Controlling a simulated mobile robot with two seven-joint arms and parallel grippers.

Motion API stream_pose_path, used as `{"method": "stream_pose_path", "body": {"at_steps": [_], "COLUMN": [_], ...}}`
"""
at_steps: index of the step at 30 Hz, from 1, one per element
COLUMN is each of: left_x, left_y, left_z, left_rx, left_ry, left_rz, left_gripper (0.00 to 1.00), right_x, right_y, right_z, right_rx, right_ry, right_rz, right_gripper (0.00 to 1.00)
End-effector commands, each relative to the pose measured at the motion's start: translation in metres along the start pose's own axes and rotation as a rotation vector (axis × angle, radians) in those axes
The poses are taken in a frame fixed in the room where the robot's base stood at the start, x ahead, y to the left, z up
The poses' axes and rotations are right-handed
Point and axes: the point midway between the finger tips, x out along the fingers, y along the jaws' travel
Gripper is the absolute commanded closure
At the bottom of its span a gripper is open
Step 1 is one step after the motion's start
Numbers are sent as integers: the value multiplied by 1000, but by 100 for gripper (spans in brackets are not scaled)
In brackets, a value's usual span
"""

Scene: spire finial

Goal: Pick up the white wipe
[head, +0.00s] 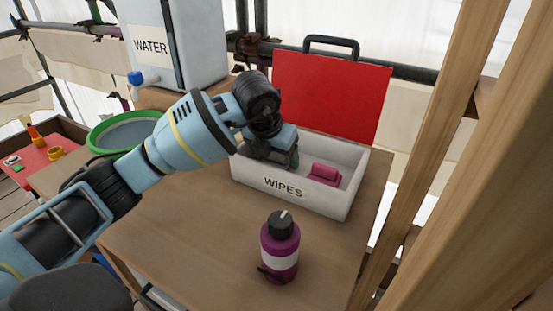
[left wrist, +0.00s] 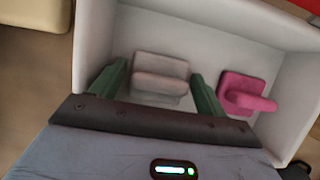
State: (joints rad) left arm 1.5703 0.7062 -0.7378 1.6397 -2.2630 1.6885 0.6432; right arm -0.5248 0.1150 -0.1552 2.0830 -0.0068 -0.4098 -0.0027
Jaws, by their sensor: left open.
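The white wipe (left wrist: 160,75) lies on the floor of the white wipes box, a pale block with a raised part, in the left wrist view. In the head view my left arm and gripper hide it. My left gripper (head: 285,158) reaches down into the left part of the box. In the left wrist view its green fingers (left wrist: 160,90) are apart, one on each side of the white wipe, and hold nothing. A pink wipe (head: 325,174) lies to the right in the same box, and it also shows in the left wrist view (left wrist: 246,95). My right gripper is not in view.
The box labelled WIPES (head: 285,187) has an upright red lid (head: 332,95) behind it. A purple bottle (head: 280,248) stands in front on the wooden table (head: 200,225). A water container (head: 180,45) and a green-rimmed basin (head: 125,132) are at the left. Wooden posts (head: 440,120) rise at the right.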

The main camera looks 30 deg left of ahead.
Motion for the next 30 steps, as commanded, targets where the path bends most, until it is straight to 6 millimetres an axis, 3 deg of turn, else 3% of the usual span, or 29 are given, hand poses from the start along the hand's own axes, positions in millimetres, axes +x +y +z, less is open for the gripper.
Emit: {"method": "stream_pose_path", "body": {"at_steps": [1,9,19,30], "left_x": [0,-1,-11,-72], "left_y": [0,0,0,0], "left_z": [0,0,5,30], "left_rx": [0,0,0,-1], "left_ry": [0,-1,-3,-4], "left_rz": [0,0,-1,-1], "left_gripper": [27,59,59,59], "right_x": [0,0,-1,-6], "right_y": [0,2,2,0], "right_z": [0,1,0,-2], "right_rx": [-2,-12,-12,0], "right_ry": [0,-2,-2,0], "right_rz": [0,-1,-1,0], "right_gripper": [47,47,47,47]}}
